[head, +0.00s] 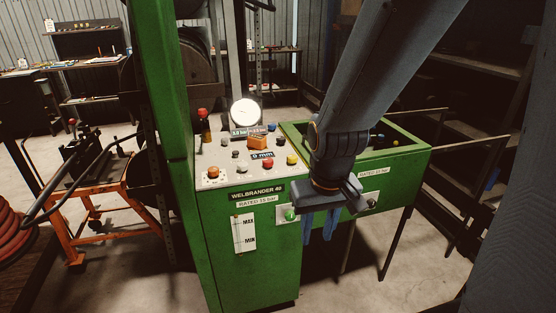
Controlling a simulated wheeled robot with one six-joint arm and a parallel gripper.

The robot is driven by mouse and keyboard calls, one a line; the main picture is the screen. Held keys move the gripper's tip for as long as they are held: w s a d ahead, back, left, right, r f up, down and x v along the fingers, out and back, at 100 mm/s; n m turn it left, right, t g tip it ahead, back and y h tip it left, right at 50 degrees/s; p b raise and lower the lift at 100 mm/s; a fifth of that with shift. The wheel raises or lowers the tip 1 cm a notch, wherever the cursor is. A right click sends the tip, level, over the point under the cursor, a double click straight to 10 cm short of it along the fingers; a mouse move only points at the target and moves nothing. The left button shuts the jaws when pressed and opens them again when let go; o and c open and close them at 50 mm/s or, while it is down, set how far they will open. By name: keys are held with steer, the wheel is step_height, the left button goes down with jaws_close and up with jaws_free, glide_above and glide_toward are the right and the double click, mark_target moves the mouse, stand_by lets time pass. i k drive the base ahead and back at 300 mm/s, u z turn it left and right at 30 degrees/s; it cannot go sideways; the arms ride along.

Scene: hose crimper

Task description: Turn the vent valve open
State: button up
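No readable label marks the vent valve, so I cannot tell which control it is. On the front of the green machine (250,285), a green knob (291,214) sits on a pale plate at the left of my gripper. A dark round fitting (372,203) sits on another pale plate at the right. My gripper (320,240) hangs in front of the machine between them, its blue fingers pointing down with a gap between them. It appears open and empty. Its body hides part of the front panel. Contact with the panel cannot be told.
The control panel (225,172) carries several coloured buttons, a round gauge (246,112) and a red-topped dark part (203,114). A green open tray (415,150) is at the right. Floor in front is clear.

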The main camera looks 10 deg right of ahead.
mark_target(268, 162)
steer(key=z, duration=1.05)
steer(key=i, duration=1)
steer(key=u, duration=1.75)
